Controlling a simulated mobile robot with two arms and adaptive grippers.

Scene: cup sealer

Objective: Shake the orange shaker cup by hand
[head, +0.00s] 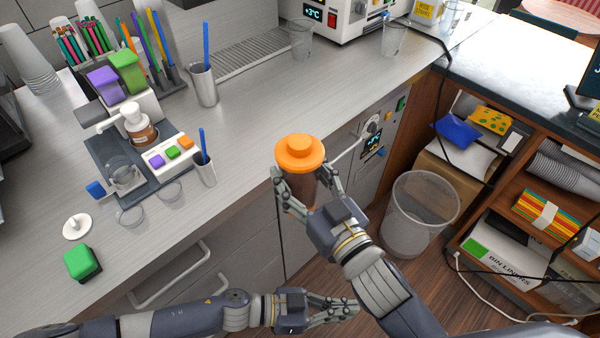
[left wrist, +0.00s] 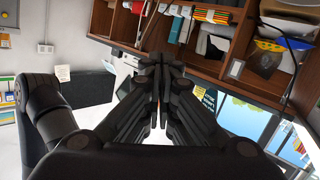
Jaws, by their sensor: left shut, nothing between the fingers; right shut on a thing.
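The shaker cup (head: 299,153) has a wide orange lid with a knob and a darker brownish body. It is held off the counter, in front of its front edge, and looks roughly upright. My right gripper (head: 305,185) is shut around its body below the lid, and the fingers hide part of the body. My left gripper (head: 346,308) is low in the head view, below the right one and clear of the cup. It is shut and empty. Its closed fingers also show in the left wrist view (left wrist: 160,68), where the cup is not seen.
The counter (head: 110,285) on the left carries a green block (head: 82,262), a small cup station (head: 120,175) and metal cups with blue sticks (head: 203,85). A clear bin (head: 420,212) stands on the floor at right, beside wooden shelves (head: 510,185).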

